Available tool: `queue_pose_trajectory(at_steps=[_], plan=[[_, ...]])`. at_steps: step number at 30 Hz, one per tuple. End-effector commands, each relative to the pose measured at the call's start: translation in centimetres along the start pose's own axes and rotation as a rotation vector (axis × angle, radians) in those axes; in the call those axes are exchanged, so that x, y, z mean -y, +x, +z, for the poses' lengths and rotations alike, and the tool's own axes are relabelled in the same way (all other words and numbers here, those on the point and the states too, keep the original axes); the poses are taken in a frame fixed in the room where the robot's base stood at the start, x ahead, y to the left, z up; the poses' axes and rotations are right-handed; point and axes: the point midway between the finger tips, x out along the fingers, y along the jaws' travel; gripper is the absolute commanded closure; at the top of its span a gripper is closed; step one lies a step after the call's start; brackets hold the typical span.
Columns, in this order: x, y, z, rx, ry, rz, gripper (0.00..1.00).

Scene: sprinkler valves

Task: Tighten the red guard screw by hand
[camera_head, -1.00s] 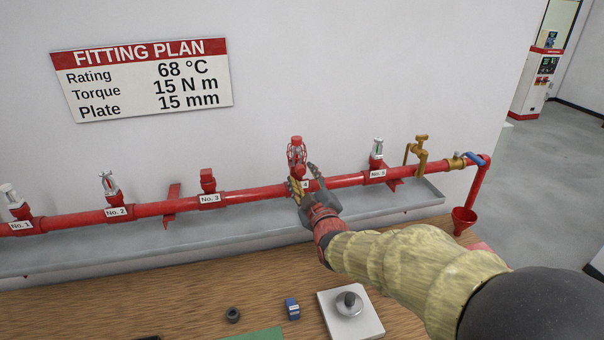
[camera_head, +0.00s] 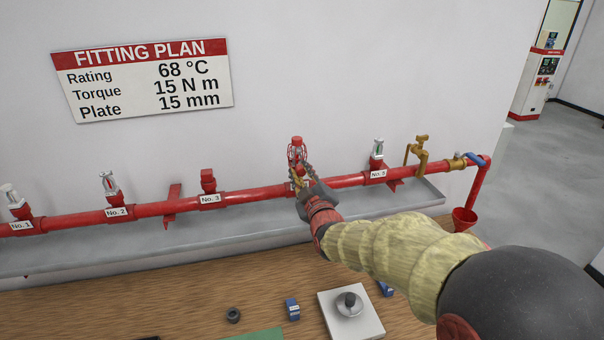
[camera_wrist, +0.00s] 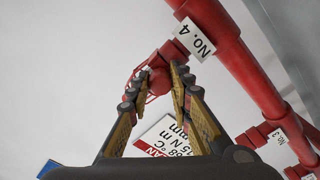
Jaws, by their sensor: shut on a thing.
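The red guard (camera_head: 297,149) is a cage around the sprinkler head at position No. 4 on the red pipe. My gripper (camera_head: 302,172) is at its lower front. In the wrist view my gripper (camera_wrist: 155,88) has a fingertip on either side of a small red part, the guard screw (camera_wrist: 160,80), and is shut on it. The fingers cover much of the screw, so its exact shape is hidden. The No. 4 label (camera_wrist: 195,38) shows just beyond the fingertips.
A grey trough (camera_head: 200,228) runs below.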

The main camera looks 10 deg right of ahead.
Motion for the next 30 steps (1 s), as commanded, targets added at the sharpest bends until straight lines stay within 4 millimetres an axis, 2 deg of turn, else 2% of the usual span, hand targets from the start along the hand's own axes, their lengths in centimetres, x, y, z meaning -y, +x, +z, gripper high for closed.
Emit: queue_pose_trajectory(at_steps=[8, 20, 30], plan=[[0.05, -0.01, 0.03, 0.000, 0.000, -0.001, 1.00], [0.11, -0.01, 0.09, -0.001, 0.042, 0.001, 1.00], [0.35, 0.00, 0.33, -0.001, 0.270, 0.001, 1.00]])
